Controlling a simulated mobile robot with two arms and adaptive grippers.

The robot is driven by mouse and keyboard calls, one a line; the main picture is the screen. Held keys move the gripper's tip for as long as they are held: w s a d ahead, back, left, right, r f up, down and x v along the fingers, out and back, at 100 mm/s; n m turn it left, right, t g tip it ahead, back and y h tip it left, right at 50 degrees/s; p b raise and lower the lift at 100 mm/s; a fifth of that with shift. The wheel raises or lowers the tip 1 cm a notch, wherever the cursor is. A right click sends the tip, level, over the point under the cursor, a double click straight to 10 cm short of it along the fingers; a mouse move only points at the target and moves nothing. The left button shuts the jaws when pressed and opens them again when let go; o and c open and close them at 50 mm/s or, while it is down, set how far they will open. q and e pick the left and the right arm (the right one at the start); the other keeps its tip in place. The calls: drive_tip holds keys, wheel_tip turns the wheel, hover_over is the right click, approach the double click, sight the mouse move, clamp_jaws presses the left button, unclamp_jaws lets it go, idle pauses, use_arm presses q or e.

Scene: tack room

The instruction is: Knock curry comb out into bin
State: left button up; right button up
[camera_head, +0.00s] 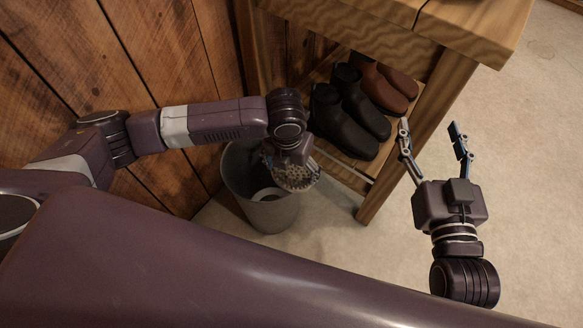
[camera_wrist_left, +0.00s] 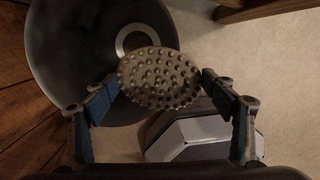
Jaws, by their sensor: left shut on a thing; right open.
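The curry comb (camera_head: 297,180) is an oval, pale brown pad with rounded studs. My left gripper (camera_head: 291,166) is shut on it, one finger at each side, and the studded face shows in the left wrist view (camera_wrist_left: 160,78). The bin (camera_head: 263,213) is a grey round bucket on the floor against the wooden wall. In the head view the comb overlaps the bin's right rim; its height above the rim is hard to tell. The bin's dark interior (camera_wrist_left: 75,55) shows behind the comb in the left wrist view. My right gripper (camera_head: 430,127) is open and empty, out to the right over the floor.
A wooden bench (camera_head: 440,95) stands right behind the bin. Black boots (camera_head: 342,122) and brown boots (camera_head: 383,88) stand on its lower shelf. A pale ring (camera_wrist_left: 133,39) shows inside the bin. The plank wall (camera_head: 150,60) is close at left; floor at right is clear.

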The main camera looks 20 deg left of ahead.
use_arm(q)
drive_tip(key=shift+r+p, duration=0.8)
drive_tip(key=shift+p, duration=0.1)
drive_tip(key=shift+r+p, duration=0.65)
drive_tip(key=shift+p, duration=0.2)
use_arm(e)
drive_tip(key=s+d+f+g+h, duration=0.1)
drive_tip(key=s+d+f+g, duration=0.1)
drive_tip(key=s+f+g, duration=0.3)
drive_tip(key=s+d+f+g+h, duration=0.1)
drive_tip(key=s+d+f+g, duration=0.2)
drive_tip(key=s+f, duration=0.3)
wheel_tip(320, 180, down, 5)
drive_tip(key=shift+f+m+g+h, duration=0.1)
drive_tip(key=shift+m+g+h, duration=0.25)
drive_tip(key=shift+g, duration=0.55)
use_arm(q)
drive_tip(key=shift+f, duration=0.1)
